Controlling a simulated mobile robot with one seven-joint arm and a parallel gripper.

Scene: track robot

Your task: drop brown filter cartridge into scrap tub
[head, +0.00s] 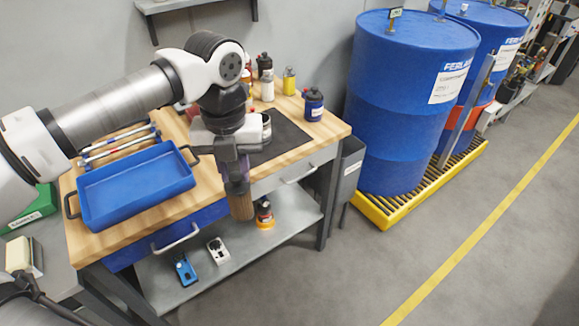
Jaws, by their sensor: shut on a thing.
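My gripper (232,181) points down at the front edge of the wooden workbench. It is shut on the brown filter cartridge (241,206), a ribbed cylinder that hangs upright below the fingers. The cartridge appears in front of the bench's front edge, with the lower shelf behind it in the picture. A blue open tub with dark handles (137,186) sits on the bench to the left of my gripper and looks empty. I cannot tell whether this is the scrap tub, as no label shows on it.
The workbench (325,128) holds a dark mat (283,137), several bottles, a blue jar (313,104) and tools behind the tub. Large blue drums (401,110) stand on a yellow pallet (405,203) at right. A grey bin (349,165) hangs beside the bench. The floor at right is clear.

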